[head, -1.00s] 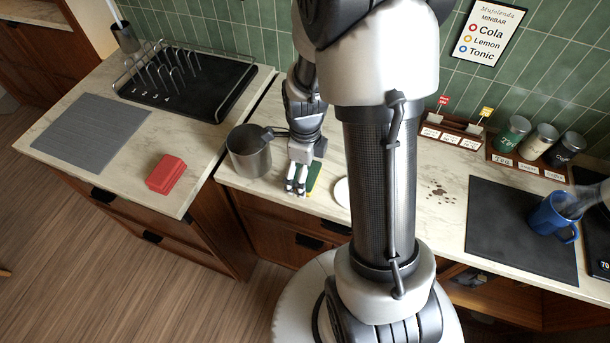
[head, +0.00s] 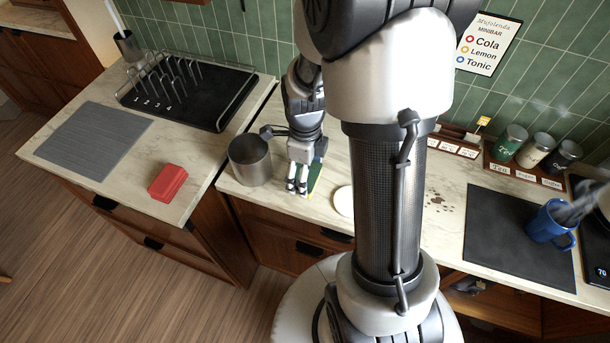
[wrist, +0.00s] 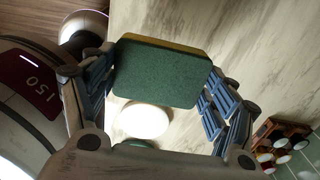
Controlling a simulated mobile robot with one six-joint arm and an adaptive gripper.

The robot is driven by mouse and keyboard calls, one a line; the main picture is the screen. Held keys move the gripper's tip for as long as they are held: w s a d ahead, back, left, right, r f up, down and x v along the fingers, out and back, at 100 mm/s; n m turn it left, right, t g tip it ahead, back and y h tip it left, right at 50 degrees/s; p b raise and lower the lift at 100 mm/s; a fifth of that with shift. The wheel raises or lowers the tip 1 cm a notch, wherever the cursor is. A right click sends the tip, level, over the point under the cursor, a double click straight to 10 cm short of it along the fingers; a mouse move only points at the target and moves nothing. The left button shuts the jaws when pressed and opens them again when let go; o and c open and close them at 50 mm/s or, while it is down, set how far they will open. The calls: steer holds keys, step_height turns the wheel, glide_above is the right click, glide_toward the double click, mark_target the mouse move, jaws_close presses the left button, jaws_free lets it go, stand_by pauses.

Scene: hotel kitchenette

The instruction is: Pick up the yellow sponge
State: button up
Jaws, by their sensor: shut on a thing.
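The yellow sponge shows mostly its green scouring face (wrist: 162,75) in the wrist view, with a thin yellow edge along the top. In the head view a narrow green strip of the sponge (head: 314,178) shows beside my gripper (head: 297,187), over the counter near its front edge. In the wrist view my gripper (wrist: 160,92) has one finger at each side of the sponge and is shut on it. The fingers hide most of the sponge in the head view. I cannot tell whether it is clear of the counter.
A metal pot (head: 250,161) stands close left of my gripper. A white round dish (head: 344,201) lies to the right. A red block (head: 168,183) and a black rack (head: 185,95) are on the left counter. A blue mug (head: 548,222) stands far right.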

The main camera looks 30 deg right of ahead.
step_height(320, 180, up, 16)
steer(key=p, duration=0.4)
steer(key=shift+r+p, duration=0.25)
steer(key=shift+p, duration=0.05)
